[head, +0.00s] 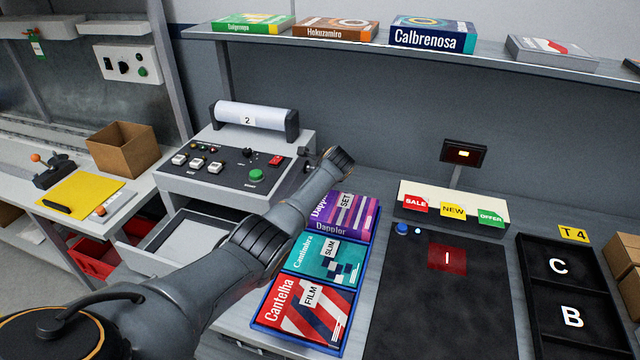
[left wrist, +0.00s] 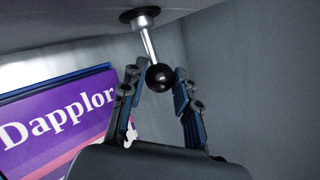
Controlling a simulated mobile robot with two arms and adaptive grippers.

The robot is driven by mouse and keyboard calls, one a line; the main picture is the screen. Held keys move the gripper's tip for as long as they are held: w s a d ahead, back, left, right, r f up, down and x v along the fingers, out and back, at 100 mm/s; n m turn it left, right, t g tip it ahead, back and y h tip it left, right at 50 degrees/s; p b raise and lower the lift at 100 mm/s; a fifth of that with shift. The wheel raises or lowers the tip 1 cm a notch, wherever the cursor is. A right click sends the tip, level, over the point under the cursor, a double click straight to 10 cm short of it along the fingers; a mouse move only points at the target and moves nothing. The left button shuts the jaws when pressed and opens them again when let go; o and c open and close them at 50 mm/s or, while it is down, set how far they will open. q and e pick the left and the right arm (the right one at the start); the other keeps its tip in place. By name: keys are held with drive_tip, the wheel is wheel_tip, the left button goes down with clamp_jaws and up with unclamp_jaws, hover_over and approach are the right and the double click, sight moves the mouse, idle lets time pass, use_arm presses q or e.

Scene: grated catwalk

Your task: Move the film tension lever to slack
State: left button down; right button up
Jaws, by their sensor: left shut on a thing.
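The film tension lever shows in the left wrist view as a bright metal rod (left wrist: 150,44) with a black ball knob (left wrist: 159,78), hanging from a dark round mount. My left gripper (left wrist: 156,88) has its two fingers on either side of the knob, shut on it. In the head view my left arm reaches to the right side of the grey film machine (head: 235,190), which carries a white film roll (head: 250,115) marked 2. My fingers and the lever are not clear there, and the lever's slack mark cannot be made out. My right gripper is not in view.
A blue tray (head: 287,340) of boxed games lies just right of the machine, under my forearm. A dark mat (head: 435,300) and black compartment tray (head: 568,282) lie further right. A shelf (head: 350,42) with boxes runs along the back.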

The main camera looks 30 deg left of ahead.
use_arm(q)
drive_tip(key=shift+a+r+h+p, duration=0.15)
drive_tip(key=shift+r+h+p, duration=0.15)
drive_tip(key=shift+r+h, duration=0.15)
drive_tip(key=shift+r+n+p, duration=0.25)
drive_tip(key=shift+n+p, duration=0.05)
drive_tip(key=shift+p, duration=0.05)
drive_tip(key=shift+a+r+h+p, duration=0.1)
drive_tip(key=shift+r+h+p, duration=0.05)
drive_tip(key=shift+h+p, duration=0.2)
drive_tip(key=shift+a+r+n+h+p, duration=0.1)
drive_tip(key=shift+n+h+p, duration=0.2)
drive_tip(key=shift+h+p, duration=0.1)
drive_tip(key=shift+s+a+r, duration=0.1)
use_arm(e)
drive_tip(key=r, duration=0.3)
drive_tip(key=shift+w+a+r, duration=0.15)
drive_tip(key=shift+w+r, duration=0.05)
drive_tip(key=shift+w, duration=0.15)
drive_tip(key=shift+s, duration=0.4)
